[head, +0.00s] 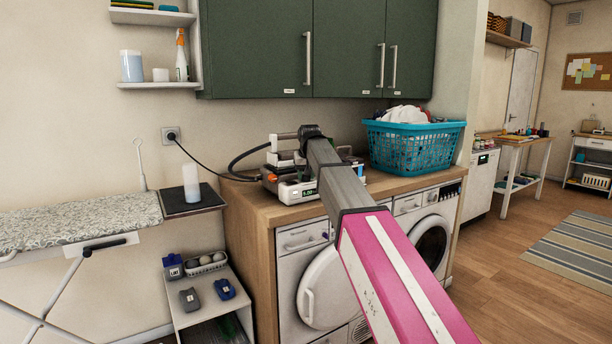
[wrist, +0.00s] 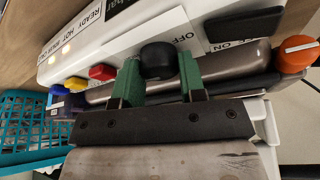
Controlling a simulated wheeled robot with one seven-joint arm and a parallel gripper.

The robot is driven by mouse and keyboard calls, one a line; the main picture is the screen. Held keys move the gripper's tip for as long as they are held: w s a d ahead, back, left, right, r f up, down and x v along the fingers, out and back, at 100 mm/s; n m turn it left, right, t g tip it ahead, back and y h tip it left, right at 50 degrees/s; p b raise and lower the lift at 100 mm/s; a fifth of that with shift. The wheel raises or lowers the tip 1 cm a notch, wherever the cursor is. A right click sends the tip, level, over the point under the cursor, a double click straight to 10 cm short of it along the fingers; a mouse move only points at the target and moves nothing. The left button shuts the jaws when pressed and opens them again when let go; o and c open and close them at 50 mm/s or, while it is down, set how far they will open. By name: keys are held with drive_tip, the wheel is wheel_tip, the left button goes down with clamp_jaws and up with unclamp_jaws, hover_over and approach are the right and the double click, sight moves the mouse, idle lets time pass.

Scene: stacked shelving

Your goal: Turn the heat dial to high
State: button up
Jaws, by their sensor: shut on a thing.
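A white countertop appliance (head: 298,192) with a small display stands on the wooden counter, partly hidden by my arm in the head view. In the wrist view its white panel (wrist: 75,55) carries printed labels, including "READY", "HOT" and "OFF". My gripper (wrist: 160,74) has its two green fingers either side of a round black knob (wrist: 157,60) on this appliance and is shut on it. I cannot tell the knob's setting or whether it is the heat dial. An orange knob (wrist: 297,52) with a white pointer line sits to the right, clear of the fingers.
Red (wrist: 102,72), yellow (wrist: 76,83) and blue (wrist: 59,89) buttons lie left of the fingers. A teal laundry basket (head: 410,148) stands right of the appliance. A black cable (head: 215,160) runs to the wall socket. Green cabinets (head: 260,50) hang above the counter.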

drive_tip(key=shift+m, duration=0.3)
drive_tip(key=o, duration=0.9)
